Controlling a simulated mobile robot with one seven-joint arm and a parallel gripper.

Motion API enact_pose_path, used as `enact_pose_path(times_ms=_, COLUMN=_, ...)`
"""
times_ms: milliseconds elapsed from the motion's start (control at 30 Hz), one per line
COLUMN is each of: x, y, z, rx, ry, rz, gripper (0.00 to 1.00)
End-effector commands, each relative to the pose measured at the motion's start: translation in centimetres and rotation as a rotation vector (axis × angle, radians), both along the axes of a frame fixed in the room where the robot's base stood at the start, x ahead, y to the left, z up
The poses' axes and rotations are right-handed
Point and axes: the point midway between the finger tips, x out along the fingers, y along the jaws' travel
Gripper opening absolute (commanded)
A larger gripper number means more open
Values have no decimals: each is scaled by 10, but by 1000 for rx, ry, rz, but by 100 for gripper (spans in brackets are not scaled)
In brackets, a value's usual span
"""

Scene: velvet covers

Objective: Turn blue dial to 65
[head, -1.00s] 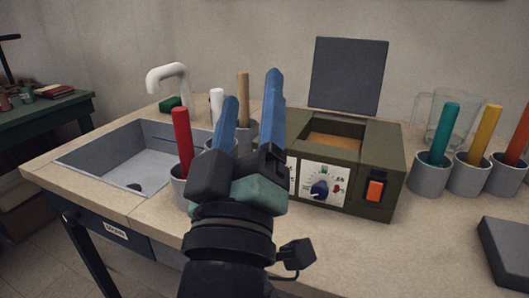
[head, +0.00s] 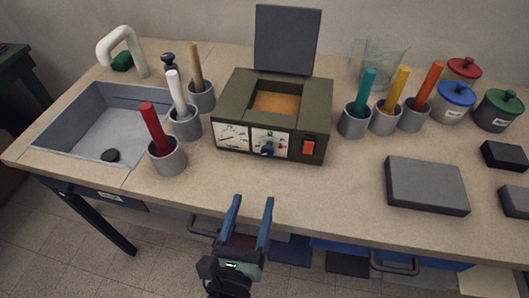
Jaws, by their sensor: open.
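The blue dial (head: 268,149) is a small knob on a white scale plate (head: 271,139) on the front of an olive-green box (head: 318,110). Its pointer and the numbers are too small to read. My gripper (head: 253,204) is open and empty, its two blue fingers pointing toward the box.
A red switch (head: 308,147) sits right of the dial, and a gauge (head: 232,136) left of it. Cups with coloured sticks flank the box, including one with a red stick (head: 156,128). A grey slab (head: 427,185) lies at right. The tabletop before the box is clear.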

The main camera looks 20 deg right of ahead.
Motion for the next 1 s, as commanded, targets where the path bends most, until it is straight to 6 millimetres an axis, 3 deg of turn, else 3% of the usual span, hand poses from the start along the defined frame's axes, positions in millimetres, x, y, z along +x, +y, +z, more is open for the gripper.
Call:
enact_pose_path(times_ms=500, x=82, y=-56, z=1, rx=3, ry=-5, rz=-3, gripper=67)
enact_pose_path(times_ms=700, x=95, y=-65, z=1, rx=5, ry=-5, rz=-2, gripper=67)
enact_pose_path(times_ms=1000, x=96, y=-66, z=1, rx=6, ry=-4, rz=-1, gripper=67)
